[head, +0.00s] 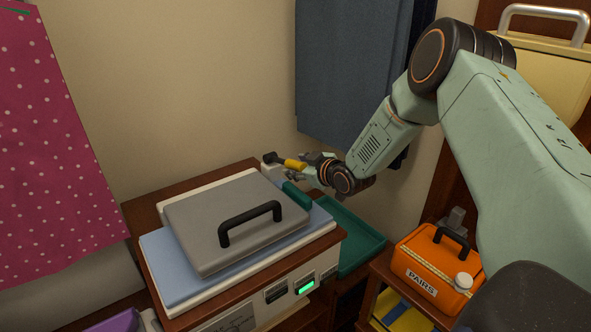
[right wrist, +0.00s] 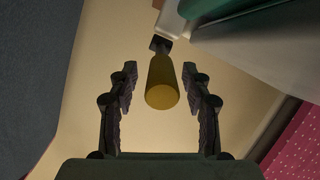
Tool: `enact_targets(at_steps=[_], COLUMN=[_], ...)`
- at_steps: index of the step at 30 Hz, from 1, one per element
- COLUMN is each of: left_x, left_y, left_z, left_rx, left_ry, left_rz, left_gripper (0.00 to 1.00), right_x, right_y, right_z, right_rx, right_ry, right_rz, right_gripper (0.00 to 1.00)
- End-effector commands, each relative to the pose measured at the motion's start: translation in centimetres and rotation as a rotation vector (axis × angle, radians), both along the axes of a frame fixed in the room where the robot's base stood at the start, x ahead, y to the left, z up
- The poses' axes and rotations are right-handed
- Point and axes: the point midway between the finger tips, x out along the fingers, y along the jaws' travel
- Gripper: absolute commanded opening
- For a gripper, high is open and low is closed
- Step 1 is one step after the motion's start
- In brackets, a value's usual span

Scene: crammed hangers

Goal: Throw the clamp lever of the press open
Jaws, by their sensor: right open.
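The press (head: 235,215) stands on a wooden cabinet, with a grey lid and a black handle (head: 250,222) on top. Its clamp lever (head: 293,163) is at the back right corner, with a yellow grip and a dark end. In the right wrist view the yellow grip (right wrist: 162,82) lies between the open fingers and a little beyond them, apart from both. My right gripper (head: 311,168) is open and close to the grip's end. In the wrist view the right gripper (right wrist: 160,95) holds nothing. My left gripper is not in view.
A green tray (head: 362,240) lies right of the press. An orange box (head: 437,270) labelled PAIRS stands at the lower right. Blue-grey cloth (head: 345,75) hangs behind my right arm. Pink dotted cloth (head: 45,150) hangs at the left.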

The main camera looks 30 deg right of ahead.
Motion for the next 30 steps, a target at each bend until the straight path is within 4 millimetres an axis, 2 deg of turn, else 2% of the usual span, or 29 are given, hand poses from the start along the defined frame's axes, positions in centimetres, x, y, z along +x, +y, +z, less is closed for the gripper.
enact_targets(at_steps=[4, 13, 30], left_x=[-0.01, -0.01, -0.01], left_y=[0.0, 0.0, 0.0], left_z=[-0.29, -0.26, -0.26], left_rx=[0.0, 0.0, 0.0], left_ry=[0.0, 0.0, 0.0], left_rz=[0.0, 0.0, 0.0], left_gripper=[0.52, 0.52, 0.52], right_x=[0.87, 1.0, 0.97], right_y=[0.27, 0.26, 0.26], right_z=[-0.27, -0.26, -0.26], right_rx=[0.0, 0.001, 0.001], right_ry=[-0.001, -0.001, -0.001], right_rz=[0.004, 0.002, 0.002], right_gripper=[0.49, 0.48, 0.0])
